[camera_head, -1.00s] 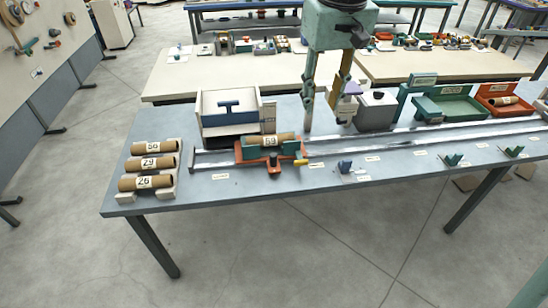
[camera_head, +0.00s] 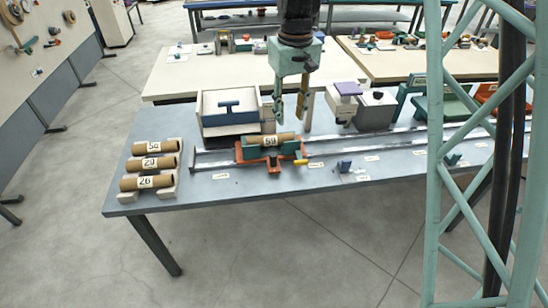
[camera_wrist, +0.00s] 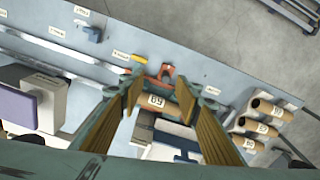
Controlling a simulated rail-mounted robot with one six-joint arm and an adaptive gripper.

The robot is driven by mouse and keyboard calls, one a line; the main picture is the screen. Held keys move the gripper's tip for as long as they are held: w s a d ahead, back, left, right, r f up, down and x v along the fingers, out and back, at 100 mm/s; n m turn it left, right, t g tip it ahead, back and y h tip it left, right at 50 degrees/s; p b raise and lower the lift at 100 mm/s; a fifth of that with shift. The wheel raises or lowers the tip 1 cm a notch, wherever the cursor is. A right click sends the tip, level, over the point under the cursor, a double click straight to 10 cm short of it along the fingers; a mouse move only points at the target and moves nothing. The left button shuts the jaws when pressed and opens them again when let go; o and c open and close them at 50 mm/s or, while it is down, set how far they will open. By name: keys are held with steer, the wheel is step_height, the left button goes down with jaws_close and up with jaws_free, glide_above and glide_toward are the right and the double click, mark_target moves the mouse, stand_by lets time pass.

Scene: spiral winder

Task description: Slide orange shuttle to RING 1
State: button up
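The orange shuttle (camera_head: 274,167) sits at the left part of the rail (camera_head: 345,149) on the blue-grey table. It carries a brown tube (camera_head: 283,138) labelled 59 and has a yellow tab (camera_head: 301,162) at its right front. The shuttle shows in the wrist view (camera_wrist: 166,76) beyond my fingertips. My gripper (camera_head: 291,119) is open and empty, pointing down, apparently above and slightly right of the shuttle; the wrist view shows its fingers (camera_wrist: 157,88) spread with the tube seen between them. The small printed labels along the table front are too small to read surely.
Several numbered tubes (camera_head: 150,164) lie on a rack at the left table end. A white box with a blue handle (camera_head: 228,123) stands behind the shuttle. A grey box (camera_head: 376,110) stands to the right. A small blue marker (camera_head: 344,166) stands in front of the rail.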

steer(key=n, duration=0.1)
glide_above(274, 155)
step_height(274, 155, down, 12)
steer(key=shift+a+g+p, duration=0.1)
steer(key=shift+g+p, duration=0.2)
steer(key=shift+p, duration=0.15)
steer(key=shift+f, duration=0.1)
steer(key=shift+f, duration=6.75)
jaws_close()
